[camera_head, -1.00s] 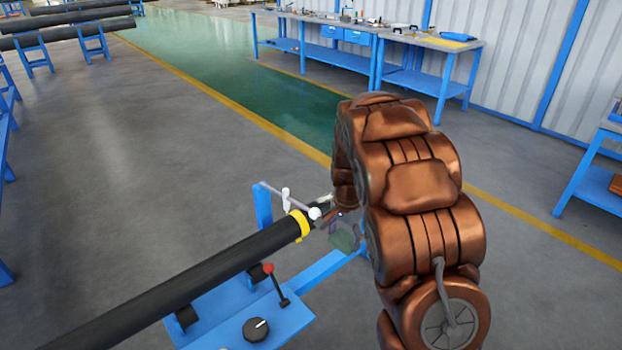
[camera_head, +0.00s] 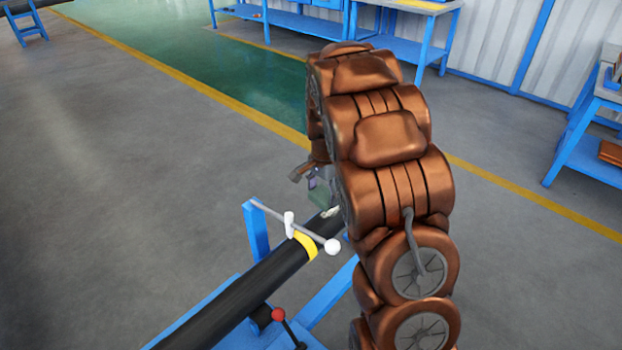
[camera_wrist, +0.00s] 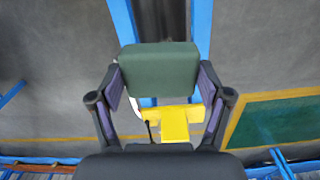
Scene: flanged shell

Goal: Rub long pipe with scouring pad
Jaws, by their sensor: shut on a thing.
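The long black pipe (camera_head: 240,302) runs from the lower left toward the middle in the head view, with a yellow band (camera_head: 305,246) near its far end. My gripper (camera_head: 312,182) is just beyond that end, partly hidden by my copper-coloured arm. In the wrist view my gripper (camera_wrist: 160,88) is shut on the dark green scouring pad (camera_wrist: 160,68), held between both fingers. The pad also shows as a small green patch in the head view (camera_head: 319,193). It appears apart from the pipe, though my arm hides part of that area.
A blue stand (camera_head: 257,232) carries the pipe, with a white-knobbed clamp bar (camera_head: 300,226) over it and a red-knobbed lever (camera_head: 279,315) nearby. A yellow part (camera_wrist: 175,122) lies below the pad in the wrist view. Blue workbenches (camera_head: 590,130) stand farther off; open floor lies left.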

